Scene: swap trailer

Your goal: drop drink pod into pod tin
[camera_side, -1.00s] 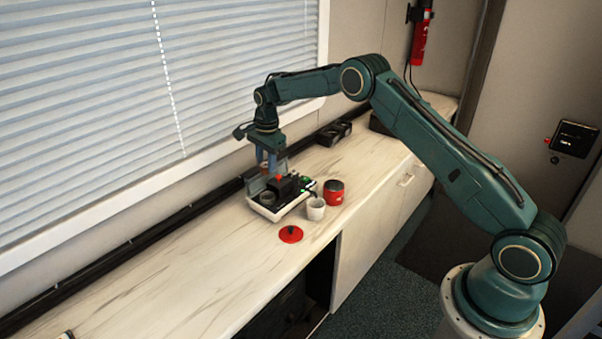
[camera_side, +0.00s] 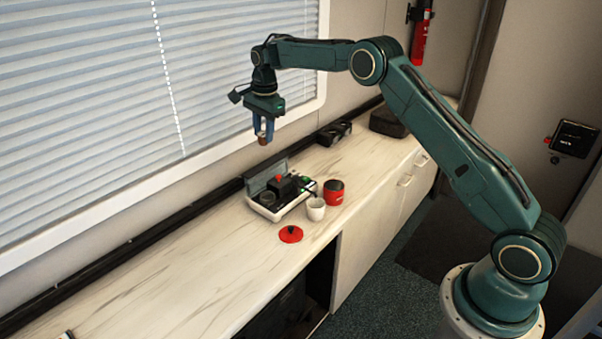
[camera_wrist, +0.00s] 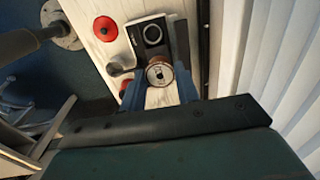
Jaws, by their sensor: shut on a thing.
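My gripper (camera_side: 264,131) is shut on a small brown drink pod (camera_side: 263,140), held in the air above the drink machine. In the wrist view the pod (camera_wrist: 159,73) sits between the blue fingers with its pale round face toward the camera. The red pod tin (camera_side: 334,193) stands upright on the counter, right of the machine; its top looks dark and uncovered. In the wrist view the tin is mostly hidden beside the left finger. Its red lid with a dark knob (camera_side: 291,234) lies flat on the counter, apart from the tin.
The black and white drink machine (camera_side: 267,208) has its grey flap raised at the back. A white cup (camera_side: 316,210) stands between machine and tin. A black holder (camera_side: 335,132) and a dark box (camera_side: 388,122) sit farther back.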

